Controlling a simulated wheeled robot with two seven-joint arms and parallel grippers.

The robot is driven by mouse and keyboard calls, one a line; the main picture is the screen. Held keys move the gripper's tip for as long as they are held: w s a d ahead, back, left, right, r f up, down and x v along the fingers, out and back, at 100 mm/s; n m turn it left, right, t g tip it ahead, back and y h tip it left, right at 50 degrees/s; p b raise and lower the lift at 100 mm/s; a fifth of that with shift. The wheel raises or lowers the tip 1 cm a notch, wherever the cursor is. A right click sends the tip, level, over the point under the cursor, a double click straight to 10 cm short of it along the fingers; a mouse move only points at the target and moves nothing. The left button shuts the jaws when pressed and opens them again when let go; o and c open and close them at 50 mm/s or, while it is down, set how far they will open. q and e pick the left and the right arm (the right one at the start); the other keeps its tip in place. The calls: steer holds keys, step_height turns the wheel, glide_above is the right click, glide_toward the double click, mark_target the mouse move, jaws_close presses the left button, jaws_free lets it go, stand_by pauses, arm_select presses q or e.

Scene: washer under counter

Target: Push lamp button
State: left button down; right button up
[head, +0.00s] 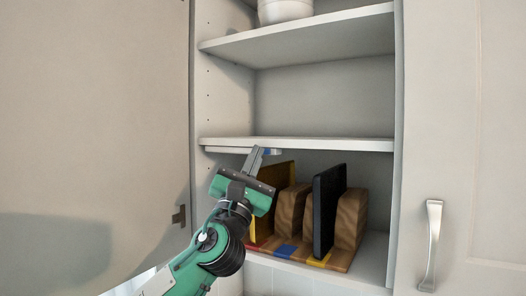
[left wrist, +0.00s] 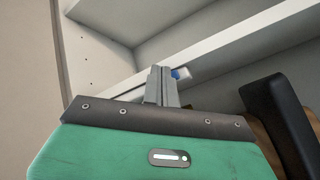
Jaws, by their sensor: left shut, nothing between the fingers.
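A slim white lamp (head: 226,150) runs along the underside of the middle shelf in the open cabinet. Its blue button (head: 267,151) shows near its right end and also in the left wrist view (left wrist: 175,74). My left gripper (head: 257,153) is shut and empty, pointing up under the shelf's front edge. Its fingertips (left wrist: 160,70) appear just left of the button and partly cover it. I cannot tell whether they touch it. My right gripper is not in view.
A wooden rack (head: 341,258) with upright boards, including a black one (head: 323,212), stands on the lower shelf close right of my left gripper. The open cabinet door (head: 95,120) fills the left. A white pot (head: 285,10) sits on the top shelf (head: 310,38).

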arm_select(q)
steer(key=shift+w+d, duration=0.2)
steer(key=shift+w, duration=0.05)
steer(key=shift+s, duration=0.1)
stand_by(0.4)
steer(key=shift+s+a, duration=0.5)
steer(key=shift+s, duration=0.05)
steer(key=shift+s+a+p, duration=0.35)
steer(key=shift+s+a, duration=0.2)
steer(key=shift+s, duration=0.3)
steer(key=shift+s+a+p, duration=0.4)
steer(key=shift+s+a, duration=0.15)
steer(key=shift+s, duration=0.25)
steer(key=shift+s+a+p, duration=0.35)
steer(key=shift+s+a, duration=0.2)
steer(key=shift+s, duration=0.3)
